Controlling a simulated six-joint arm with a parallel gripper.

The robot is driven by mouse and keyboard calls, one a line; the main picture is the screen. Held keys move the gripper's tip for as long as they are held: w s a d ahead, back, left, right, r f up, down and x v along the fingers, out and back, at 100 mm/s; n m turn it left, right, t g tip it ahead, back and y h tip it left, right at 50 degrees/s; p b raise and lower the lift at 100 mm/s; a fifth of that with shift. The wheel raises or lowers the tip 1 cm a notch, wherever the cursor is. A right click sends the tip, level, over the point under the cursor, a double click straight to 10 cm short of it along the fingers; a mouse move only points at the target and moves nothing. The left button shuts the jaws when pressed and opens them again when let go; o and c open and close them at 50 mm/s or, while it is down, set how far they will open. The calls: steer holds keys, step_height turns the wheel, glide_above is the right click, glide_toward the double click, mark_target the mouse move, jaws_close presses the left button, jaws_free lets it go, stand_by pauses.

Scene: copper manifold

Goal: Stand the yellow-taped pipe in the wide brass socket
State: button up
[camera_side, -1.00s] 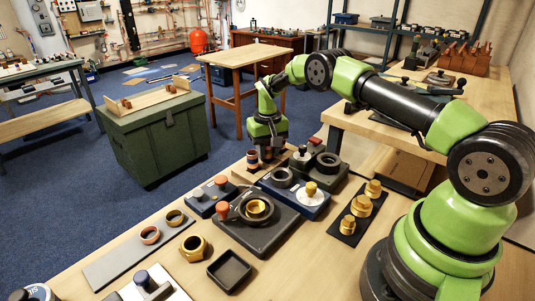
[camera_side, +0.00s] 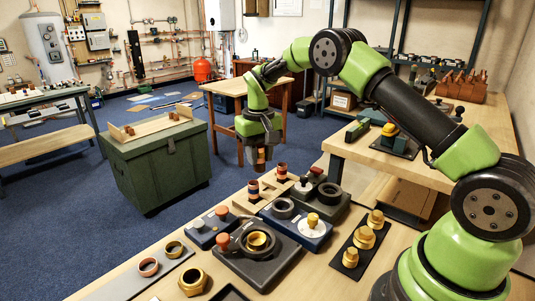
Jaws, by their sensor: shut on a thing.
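My gripper (camera_side: 258,150) points down, shut on a short copper pipe (camera_side: 260,166), and holds it upright above the wooden rack (camera_side: 267,195). The jaws hide its upper part, and I cannot make out its tape colour. Other banded copper pipes stand in the rack, one at the left (camera_side: 253,188) and one at the back (camera_side: 281,172). A round brass socket (camera_side: 257,240) sits in a dark fixture at the middle of the bench. A wide hexagonal brass piece (camera_side: 193,281) stands at the front left. I cannot tell which brass piece is the wide socket.
A grey strip (camera_side: 135,284) carries a copper ring (camera_side: 148,267) and a brass ring (camera_side: 174,249). Brass fittings (camera_side: 364,238) stand on a black strip at right.

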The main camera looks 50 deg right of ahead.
steer(key=s+a+n, duration=0.3)
steer(key=s+a, duration=0.7)
steer(key=a, duration=0.2)
steer(key=shift+s+a+f, duration=0.1)
steer(key=shift+f, duration=1.1)
steer(key=shift+s+a+f, duration=0.1)
steer(key=shift+f, duration=1.1)
steer(key=shift+f, duration=1.2)
steer(key=shift+f, duration=0.45)
steer(key=o, duration=0.6)
